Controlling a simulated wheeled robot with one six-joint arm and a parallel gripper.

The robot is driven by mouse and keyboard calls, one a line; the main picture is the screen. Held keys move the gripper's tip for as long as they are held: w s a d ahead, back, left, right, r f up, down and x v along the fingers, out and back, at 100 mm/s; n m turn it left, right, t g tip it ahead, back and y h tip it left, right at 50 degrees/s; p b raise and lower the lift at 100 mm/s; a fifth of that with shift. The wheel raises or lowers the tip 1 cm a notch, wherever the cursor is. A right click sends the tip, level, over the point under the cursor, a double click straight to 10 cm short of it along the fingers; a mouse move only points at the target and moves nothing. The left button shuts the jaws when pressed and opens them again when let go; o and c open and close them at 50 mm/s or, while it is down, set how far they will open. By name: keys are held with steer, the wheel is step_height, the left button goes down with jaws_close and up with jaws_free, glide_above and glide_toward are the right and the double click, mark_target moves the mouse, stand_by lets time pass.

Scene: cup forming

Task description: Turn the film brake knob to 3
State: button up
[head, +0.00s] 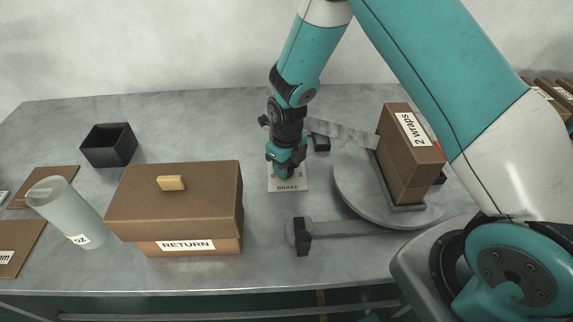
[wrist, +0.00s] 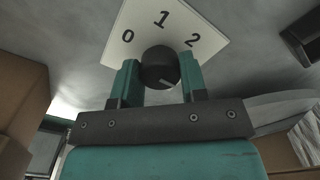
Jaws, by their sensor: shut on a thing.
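The brake knob (wrist: 157,62) is a dark round knob on a white dial plate (wrist: 122,50). The numbers 0, 1 and 2 show on the plate in the wrist view; no 3 is seen there. A pale mark on the knob's near face slants toward the lower right; I cannot tell which number it stands for. My gripper (wrist: 159,78) is shut on the knob, one teal finger on each side. In the head view my gripper (head: 286,172) points down over the plate marked BRAKE (head: 291,187) and hides the knob.
A turntable (head: 350,190) with a box labelled "2 wraps" (head: 398,168) stands right of the plate, a film strip (head: 345,132) reaching it. A brown RETURN box (head: 190,215), a black bin (head: 108,150) and a pale cylinder (head: 65,205) stand left. Bare table lies between.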

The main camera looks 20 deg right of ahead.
steer(key=o, duration=0.9)
steer(key=shift+r, duration=0.15)
step_height(320, 180, up, 17)
steer(key=shift+r+b, duration=0.1)
steer(key=shift+b, duration=0.65)
